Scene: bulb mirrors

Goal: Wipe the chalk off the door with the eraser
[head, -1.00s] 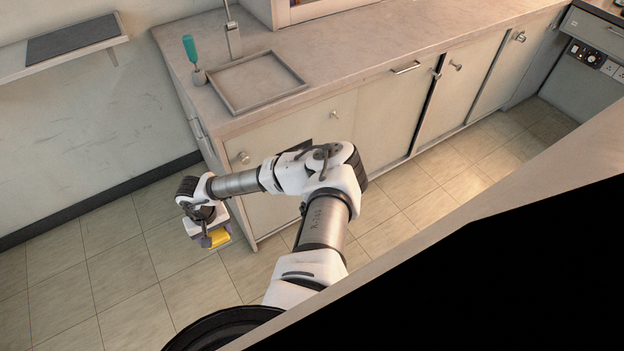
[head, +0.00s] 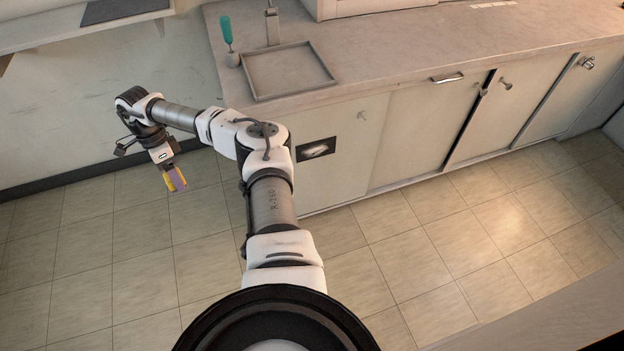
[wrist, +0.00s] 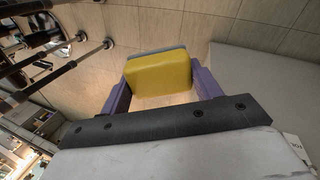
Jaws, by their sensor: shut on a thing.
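My gripper (head: 175,180) is at the left of the head view, over the floor and to the left of the counter. Its purple fingers are shut on the eraser, a yellow block with a grey layer on one side; the eraser shows clearly in the wrist view (wrist: 160,76). A black panel with a white chalk smear (head: 318,149) is on the cabinet door (head: 345,160) under the counter. The eraser is well to the left of the door and apart from it. My arm passes just left of the panel.
More cabinet doors run to the right, some with knobs and a bar handle (head: 447,78). A wall shelf (head: 60,30) is at upper left. The tiled floor in front is clear.

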